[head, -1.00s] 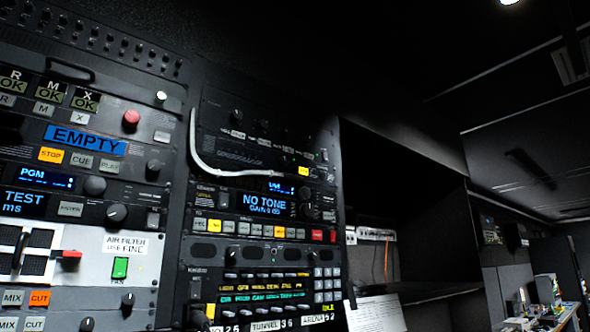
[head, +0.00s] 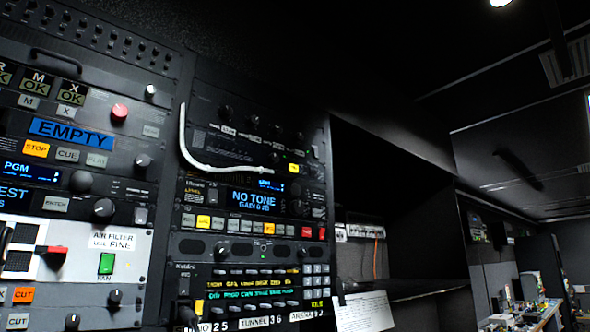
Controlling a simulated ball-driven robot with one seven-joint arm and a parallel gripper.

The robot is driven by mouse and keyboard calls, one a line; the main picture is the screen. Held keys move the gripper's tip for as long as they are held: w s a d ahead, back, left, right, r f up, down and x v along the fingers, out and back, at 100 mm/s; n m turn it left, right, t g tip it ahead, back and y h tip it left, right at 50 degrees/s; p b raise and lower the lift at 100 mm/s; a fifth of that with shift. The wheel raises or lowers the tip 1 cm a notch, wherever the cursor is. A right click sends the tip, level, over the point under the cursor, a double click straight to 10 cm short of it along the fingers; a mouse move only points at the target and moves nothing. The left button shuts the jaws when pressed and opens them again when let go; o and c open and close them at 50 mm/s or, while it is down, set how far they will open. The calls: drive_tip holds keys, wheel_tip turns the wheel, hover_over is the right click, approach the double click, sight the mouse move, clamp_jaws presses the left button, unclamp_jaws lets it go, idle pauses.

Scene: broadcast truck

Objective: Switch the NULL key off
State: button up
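No label reading NULL is legible on any key, so I cannot tell which one it is. A small lit yellow key (head: 293,168) sits at the right of the upper black panel in the middle rack; its lettering is too small to read. Below the NO TONE display (head: 252,199) runs a row of keys, with a lit yellow key (head: 203,222) near its left end and a red key (head: 306,232) near its right. My gripper is not in view.
A white curved cable (head: 190,150) hangs across the upper panel's left and lower part. A dark open shelf bay (head: 390,200) is right of the racks.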

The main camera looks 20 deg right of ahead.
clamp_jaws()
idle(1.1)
